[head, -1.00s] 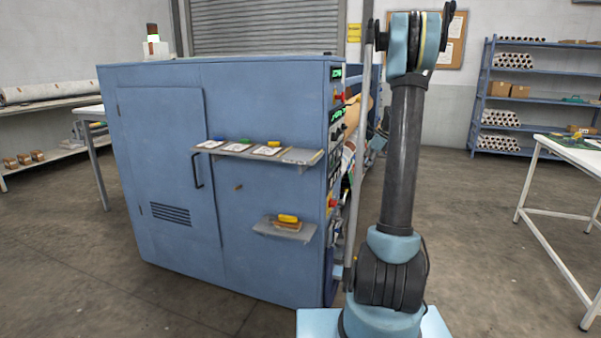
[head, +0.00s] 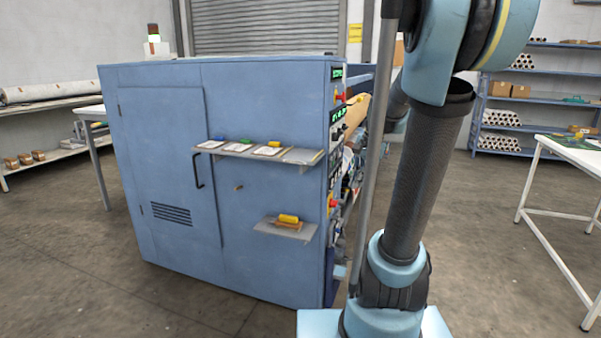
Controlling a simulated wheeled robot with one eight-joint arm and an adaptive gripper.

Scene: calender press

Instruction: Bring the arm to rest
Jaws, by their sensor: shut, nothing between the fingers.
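My arm (head: 425,185) rises from its light blue base at the lower right of the head view. Its dark upper tube leans to the right and towards the camera. The large blue elbow joint (head: 455,50) fills the top right and is cut by the upper edge. A bluish part of my arm (head: 398,108) shows behind the tube, beside the press. My gripper cannot be made out; it is hidden behind the arm or outside the picture.
The blue press cabinet (head: 265,100) stands left of my arm, with a card shelf (head: 240,152) and a lower shelf (head: 286,231) jutting out. Its control panel (head: 337,130) faces my arm. A white table (head: 545,195) stands at right. Open floor lies between.

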